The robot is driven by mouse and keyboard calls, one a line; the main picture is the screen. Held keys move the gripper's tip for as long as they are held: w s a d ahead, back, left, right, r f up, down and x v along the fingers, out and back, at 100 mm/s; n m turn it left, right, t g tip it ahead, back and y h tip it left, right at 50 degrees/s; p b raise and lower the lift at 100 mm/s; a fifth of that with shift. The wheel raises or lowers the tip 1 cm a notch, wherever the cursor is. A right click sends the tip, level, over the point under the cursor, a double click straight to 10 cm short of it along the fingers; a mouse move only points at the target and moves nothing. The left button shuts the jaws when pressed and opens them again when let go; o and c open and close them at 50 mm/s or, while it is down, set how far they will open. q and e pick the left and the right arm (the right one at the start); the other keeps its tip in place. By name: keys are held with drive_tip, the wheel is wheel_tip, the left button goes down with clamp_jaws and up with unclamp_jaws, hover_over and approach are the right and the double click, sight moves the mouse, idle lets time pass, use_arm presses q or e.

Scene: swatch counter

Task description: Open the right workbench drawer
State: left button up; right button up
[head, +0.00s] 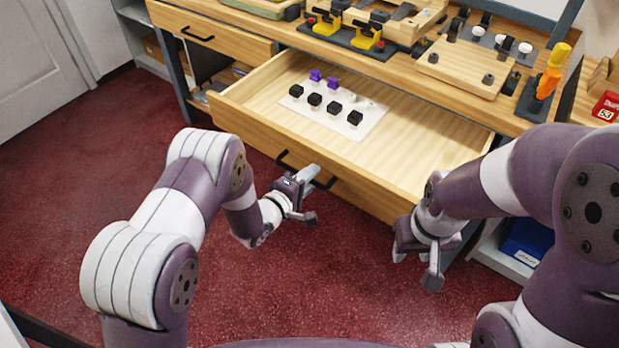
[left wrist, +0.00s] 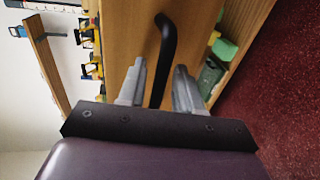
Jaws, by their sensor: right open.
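The right workbench drawer (head: 262,134) is pulled well out in the head view, its inside showing. Its black bar handle (head: 286,161) is on the front panel, partly hidden by my left gripper (head: 309,195). In the left wrist view the handle (left wrist: 166,40) runs between the two separated fingers of my left gripper (left wrist: 158,80), with gaps on both sides. The fingers are open and at the handle; I cannot tell whether either touches it. My right gripper (head: 416,268) is open and empty, in front of the drawer's right end.
A white card (head: 340,118) with black, purple and white pieces lies in the drawer. The left drawer (head: 215,30) is shut. Yellow tools, a wooden board (head: 465,65) and orange-handled tools crowd the worktop. A blue box (head: 527,240) sits low at right. Red floor in front is clear.

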use_arm(q)
drive_tip(key=shift+s, duration=0.1)
drive_tip(key=p+v, duration=0.1)
drive_tip(key=v, duration=1.1)
drive_tip(key=shift+s+a, duration=0.2)
